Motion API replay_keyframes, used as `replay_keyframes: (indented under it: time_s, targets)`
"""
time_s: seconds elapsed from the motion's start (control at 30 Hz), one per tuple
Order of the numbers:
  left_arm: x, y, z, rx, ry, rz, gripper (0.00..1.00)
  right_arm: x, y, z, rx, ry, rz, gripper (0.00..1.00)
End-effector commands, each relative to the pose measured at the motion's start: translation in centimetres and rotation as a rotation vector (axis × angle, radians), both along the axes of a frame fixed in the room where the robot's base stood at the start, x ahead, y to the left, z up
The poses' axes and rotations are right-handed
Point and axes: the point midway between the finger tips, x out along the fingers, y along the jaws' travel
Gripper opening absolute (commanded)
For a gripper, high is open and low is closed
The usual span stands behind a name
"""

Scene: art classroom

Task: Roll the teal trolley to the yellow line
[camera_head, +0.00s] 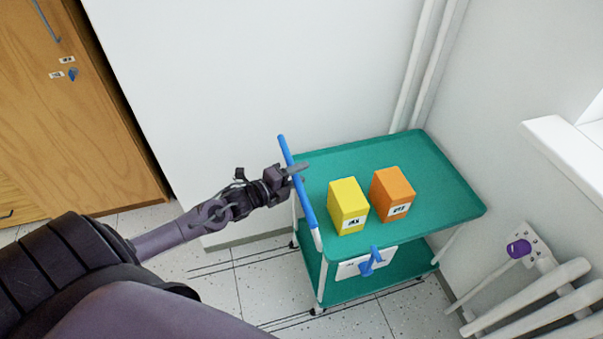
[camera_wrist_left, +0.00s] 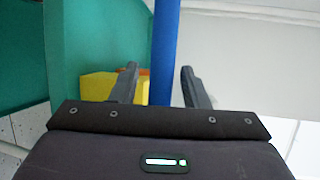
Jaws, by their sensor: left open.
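The teal trolley (camera_head: 440,185) stands in the corner by the white walls, with a top tray and a lower shelf. Its blue handle bar (camera_head: 307,206) runs along the left end. My left gripper (camera_head: 299,169) is at the upper part of this bar. In the left wrist view the blue bar (camera_wrist_left: 165,50) passes between the two open fingers of the gripper (camera_wrist_left: 160,85), with a gap on the right side. No yellow line shows in either view. My right gripper is not in view.
A yellow box (camera_head: 348,206) and an orange box (camera_head: 392,194) stand on the top tray. Pipes (camera_head: 420,70) and walls are close behind the trolley. A radiator (camera_head: 535,305) with a purple knob is at right. A wooden cabinet (camera_head: 60,110) is at left. Tiled floor shows in front.

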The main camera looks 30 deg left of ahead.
Motion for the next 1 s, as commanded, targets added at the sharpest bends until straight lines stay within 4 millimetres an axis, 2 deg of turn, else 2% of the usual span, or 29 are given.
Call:
replay_keyframes:
  time_s: [0.13,0.43,0.77,1.0]
  targets:
    - [0.96,-0.37,-0.17,-0.002,0.001,-0.001,0.41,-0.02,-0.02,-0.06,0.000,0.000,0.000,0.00]
    - [1.10,-0.42,-0.25,-0.002,0.002,-0.001,0.41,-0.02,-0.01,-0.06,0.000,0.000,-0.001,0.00]
    - [1.09,-0.41,-0.25,-0.002,0.002,-0.001,0.00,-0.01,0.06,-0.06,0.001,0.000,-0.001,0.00]
    - [1.09,-0.39,-0.26,-0.001,0.003,0.000,0.00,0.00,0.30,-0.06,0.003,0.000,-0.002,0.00]
